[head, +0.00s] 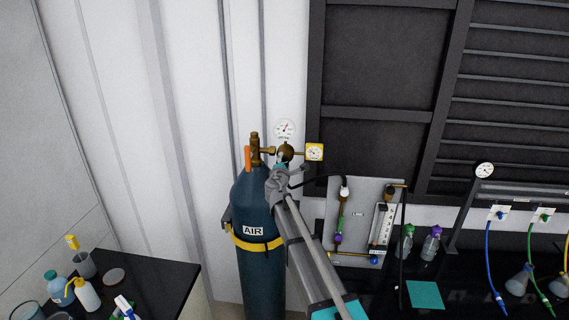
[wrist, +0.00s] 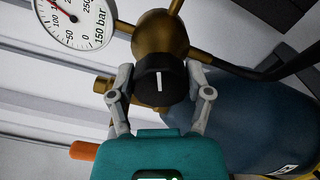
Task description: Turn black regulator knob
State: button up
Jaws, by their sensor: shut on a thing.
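The black regulator knob (wrist: 161,80) with a white pointer line sits on the front of the brass regulator (wrist: 161,36) in the wrist view. The line points roughly straight up in that picture. My gripper (wrist: 161,84) has one finger on each side of the knob and is shut on it. In the head view my gripper (head: 279,178) is at the regulator on top of the blue AIR cylinder (head: 253,207) and hides the knob. A white round gauge (head: 284,130) and a yellow-framed gauge (head: 314,152) show beside the regulator.
An orange handle (head: 247,159) sits left of the brass valve. A yellow strap (head: 256,242) circles the cylinder. A grey panel (head: 362,190) with tubing is to the right. A dark bench (head: 160,283) with bottles is at the lower left.

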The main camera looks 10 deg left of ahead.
jog(key=shift+m, duration=0.5)
jog(key=o, duration=1.1)
jog(key=shift+o, duration=0.2)
jog(key=s, duration=1.2)
jog(key=shift+a, duration=0.15)
